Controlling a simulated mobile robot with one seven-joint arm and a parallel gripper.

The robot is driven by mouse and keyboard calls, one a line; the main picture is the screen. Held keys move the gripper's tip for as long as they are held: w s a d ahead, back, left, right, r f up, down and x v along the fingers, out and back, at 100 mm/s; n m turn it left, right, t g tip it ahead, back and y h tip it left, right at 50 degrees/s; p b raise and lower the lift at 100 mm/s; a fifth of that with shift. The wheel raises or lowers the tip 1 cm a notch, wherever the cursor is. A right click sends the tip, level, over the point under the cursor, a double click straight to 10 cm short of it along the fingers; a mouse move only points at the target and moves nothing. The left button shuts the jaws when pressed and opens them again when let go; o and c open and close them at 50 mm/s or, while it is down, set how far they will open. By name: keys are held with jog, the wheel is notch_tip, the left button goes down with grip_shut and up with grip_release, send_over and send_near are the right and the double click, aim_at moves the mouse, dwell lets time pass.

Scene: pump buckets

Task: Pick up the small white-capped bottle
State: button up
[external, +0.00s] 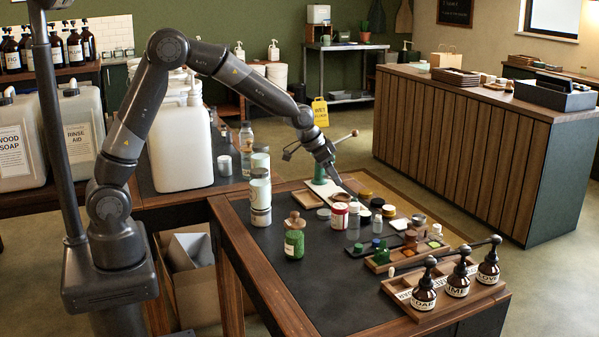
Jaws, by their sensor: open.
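A small clear bottle with a pale cap (353,222) stands upright among jars near the middle of the dark-topped table. A smaller bottle with a pale top (377,222) stands just right of it; which of the two is the task's bottle I cannot tell for sure. My gripper (341,181) reaches down from the upper left, above and behind these bottles, apart from them. It is open and holds nothing that I can see. Its fingertips are small and dark against the jars.
A red-and-white tin (340,215) stands close to the clear bottle's left. A green jar with a wooden stopper (294,236) stands further left. Wooden trays with dark pump bottles (457,280) fill the front right. The table's front left is clear.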

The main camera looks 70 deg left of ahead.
send_near(353, 204)
jog(key=f, duration=0.1)
jog(key=shift+w+x, duration=0.1)
jog(key=shift+x, duration=2.8)
jog(key=shift+w+x, duration=0.15)
jog(key=shift+x, duration=2.75)
jog(key=shift+d+r, duration=0.1)
jog(key=shift+r, duration=0.05)
jog(key=shift+c, duration=0.4)
grip_shut()
